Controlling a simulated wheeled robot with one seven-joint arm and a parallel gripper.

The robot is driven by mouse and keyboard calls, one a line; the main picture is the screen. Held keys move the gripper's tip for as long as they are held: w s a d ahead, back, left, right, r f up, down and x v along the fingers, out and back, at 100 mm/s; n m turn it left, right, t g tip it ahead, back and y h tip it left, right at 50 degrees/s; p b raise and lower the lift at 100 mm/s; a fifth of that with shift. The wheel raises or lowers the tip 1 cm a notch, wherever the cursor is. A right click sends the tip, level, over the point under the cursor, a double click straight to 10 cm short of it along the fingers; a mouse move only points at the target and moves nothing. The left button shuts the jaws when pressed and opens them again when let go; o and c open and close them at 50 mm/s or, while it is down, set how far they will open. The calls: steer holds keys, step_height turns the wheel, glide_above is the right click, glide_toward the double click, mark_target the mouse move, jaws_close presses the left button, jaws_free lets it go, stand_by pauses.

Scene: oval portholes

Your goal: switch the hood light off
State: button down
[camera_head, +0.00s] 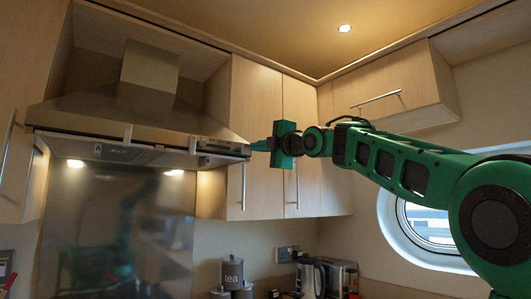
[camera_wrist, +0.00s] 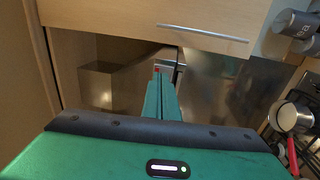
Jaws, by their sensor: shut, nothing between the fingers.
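The steel range hood (camera_head: 140,108) hangs on the wall at the left in the head view. Two lamps under it glow, the left lamp (camera_head: 75,163) and the right lamp (camera_head: 173,172). A dark control strip (camera_head: 220,145) sits at the right end of its front edge. My gripper (camera_head: 254,146) is shut and empty, its tips at or very near that right end; contact cannot be told. In the wrist view my shut fingers (camera_wrist: 161,80) point at the hood's edge, with a small red spot by the tips. The switch itself is not clearly visible.
Wooden wall cabinets (camera_head: 255,110) with bar handles stand close behind and right of my gripper. An upper cabinet (camera_head: 395,88) and a porthole (camera_head: 430,225) are farther right. A tea canister (camera_head: 232,272) and a kettle (camera_head: 310,275) stand below. The wrist view shows a saucepan (camera_wrist: 292,116) on the hob.

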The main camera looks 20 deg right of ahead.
mark_target(247, 149)
steer(key=shift+x, duration=1.25)
steer(key=shift+r, duration=0.1)
steer(key=shift+w+a+r+g, duration=0.1)
steer(key=shift+r+g, duration=0.4)
steer(key=shift+r, duration=0.25)
steer(key=shift+r, duration=0.1)
